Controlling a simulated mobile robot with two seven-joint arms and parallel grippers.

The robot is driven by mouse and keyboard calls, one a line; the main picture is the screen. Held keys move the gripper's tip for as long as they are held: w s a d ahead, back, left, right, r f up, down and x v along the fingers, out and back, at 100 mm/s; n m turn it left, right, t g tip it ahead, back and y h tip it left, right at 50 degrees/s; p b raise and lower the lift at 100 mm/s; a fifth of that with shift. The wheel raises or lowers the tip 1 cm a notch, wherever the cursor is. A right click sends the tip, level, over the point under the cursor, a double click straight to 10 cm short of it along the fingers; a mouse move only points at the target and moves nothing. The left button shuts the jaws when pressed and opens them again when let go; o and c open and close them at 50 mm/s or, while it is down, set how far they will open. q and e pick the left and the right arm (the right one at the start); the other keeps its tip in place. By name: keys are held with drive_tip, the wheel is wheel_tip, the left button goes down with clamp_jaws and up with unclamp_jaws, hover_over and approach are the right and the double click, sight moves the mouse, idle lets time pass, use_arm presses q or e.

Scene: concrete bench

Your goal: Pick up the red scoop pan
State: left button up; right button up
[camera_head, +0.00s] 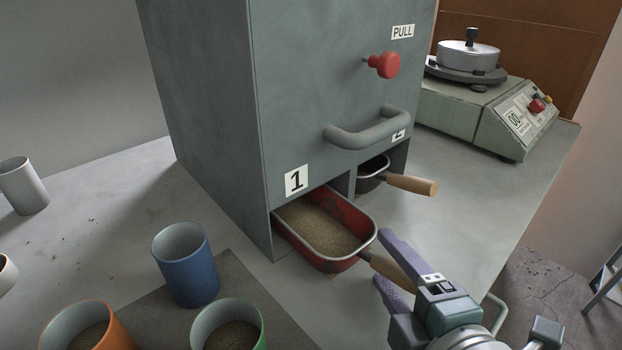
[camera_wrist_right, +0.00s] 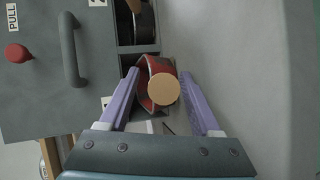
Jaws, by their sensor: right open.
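The red scoop pan (camera_head: 330,264) sits in the slot labelled 1 at the foot of the grey cabinet, partly out, with brown grainy material in it. Its wooden handle (camera_head: 390,268) points out toward my right gripper (camera_head: 385,262). The right gripper is open, with its purple fingers on either side of the handle's end. In the right wrist view, the round handle end (camera_wrist_right: 163,89) lies between the two fingers, apart from both, with the red pan (camera_wrist_right: 146,72) behind it. My left gripper is not in view.
A dark pan (camera_head: 371,178) with a wooden handle sits in slot 2. A grey bar handle (camera_head: 367,129) and red knob (camera_head: 385,65) stick out of the cabinet above. Blue (camera_head: 185,265), orange (camera_head: 87,328) and green (camera_head: 229,325) cups stand at lower left. A scale-like device (camera_head: 490,110) stands at back right.

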drive_tip(key=shift+c, duration=0.2)
clamp_jaws()
idle(0.3)
drive_tip(key=shift+w+r, duration=0.1)
idle(0.8)
